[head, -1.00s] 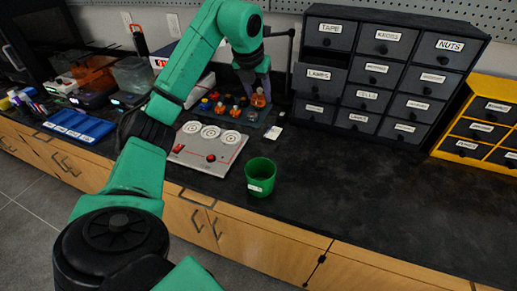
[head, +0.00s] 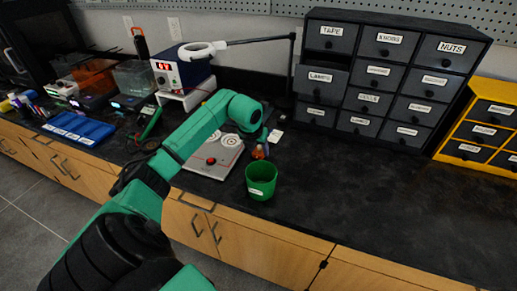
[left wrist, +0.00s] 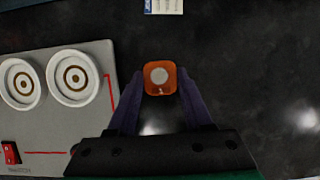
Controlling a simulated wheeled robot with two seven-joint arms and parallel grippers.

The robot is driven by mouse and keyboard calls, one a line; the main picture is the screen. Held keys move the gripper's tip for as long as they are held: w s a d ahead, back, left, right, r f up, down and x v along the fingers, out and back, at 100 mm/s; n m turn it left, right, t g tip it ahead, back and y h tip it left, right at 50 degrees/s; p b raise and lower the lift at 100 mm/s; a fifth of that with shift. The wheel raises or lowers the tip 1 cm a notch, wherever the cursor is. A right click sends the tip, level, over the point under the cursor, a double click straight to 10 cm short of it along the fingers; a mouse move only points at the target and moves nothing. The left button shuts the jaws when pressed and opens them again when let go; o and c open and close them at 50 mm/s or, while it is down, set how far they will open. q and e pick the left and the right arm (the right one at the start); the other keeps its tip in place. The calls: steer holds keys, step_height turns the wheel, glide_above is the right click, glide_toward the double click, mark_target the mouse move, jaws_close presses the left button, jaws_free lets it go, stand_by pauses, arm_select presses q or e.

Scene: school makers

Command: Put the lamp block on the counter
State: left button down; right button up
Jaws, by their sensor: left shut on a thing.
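The lamp block is a small orange block with a pale round top. In the left wrist view the lamp block (left wrist: 159,78) sits between the fingertips of my left gripper (left wrist: 160,90), which is shut on it. In the head view the orange block (head: 259,152) shows just behind the green cup, below my left gripper (head: 258,146). The black counter (head: 370,200) lies under it. I cannot tell whether the block touches the counter. My right gripper is not in view.
A green cup (head: 261,180) stands close in front of the block. A grey board with white dials (head: 207,165) lies to the left. Labelled drawers (head: 373,98) stand behind, with a yellow drawer unit (head: 482,125) at right. The counter's right part is clear.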

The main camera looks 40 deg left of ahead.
arm_select(q)
steer(key=shift+f, duration=0.1)
steer(key=shift+c, duration=1.5)
jaws_free()
steer(key=shift+r, duration=0.4)
steer(key=v, duration=1.1)
steer(key=shift+r+b, duration=0.25)
steer(key=shift+b, duration=0.1)
steer(key=shift+s+d+f, duration=0.1)
steer(key=shift+s+d, duration=0.05)
